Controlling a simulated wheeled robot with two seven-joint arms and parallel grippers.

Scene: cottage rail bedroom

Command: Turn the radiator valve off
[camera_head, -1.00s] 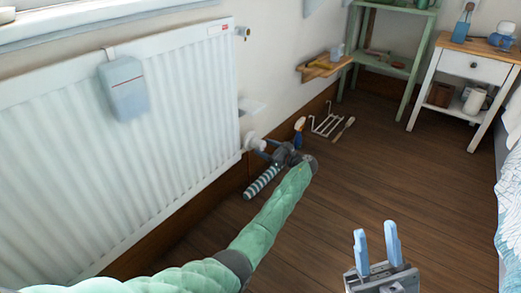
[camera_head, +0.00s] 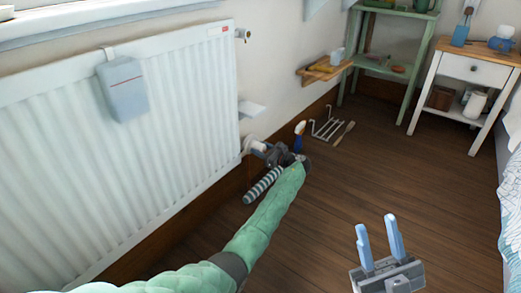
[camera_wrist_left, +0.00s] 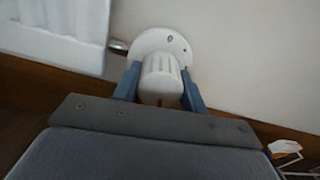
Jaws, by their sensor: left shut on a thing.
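The white radiator (camera_head: 120,150) hangs on the wall at the left. Its white valve (camera_head: 252,143) is at the lower right corner. My left gripper (camera_head: 267,150) reaches the valve from the right and partly hides it. In the left wrist view the ribbed white valve knob (camera_wrist_left: 161,82) sits between the two blue fingers of my left gripper (camera_wrist_left: 160,88), which is shut on it. A round white plate with a small dark mark shows behind the knob. My right gripper (camera_head: 379,247) is open and empty over the floor, its blue fingers apart.
A striped roll (camera_head: 262,186) lies below my left gripper. A blue and white bottle (camera_head: 299,134), a wire rack (camera_head: 326,128) and a brush (camera_head: 345,132) are near the wall. A white bedside table (camera_head: 470,69) and a bed stand at the right. The middle floor is clear.

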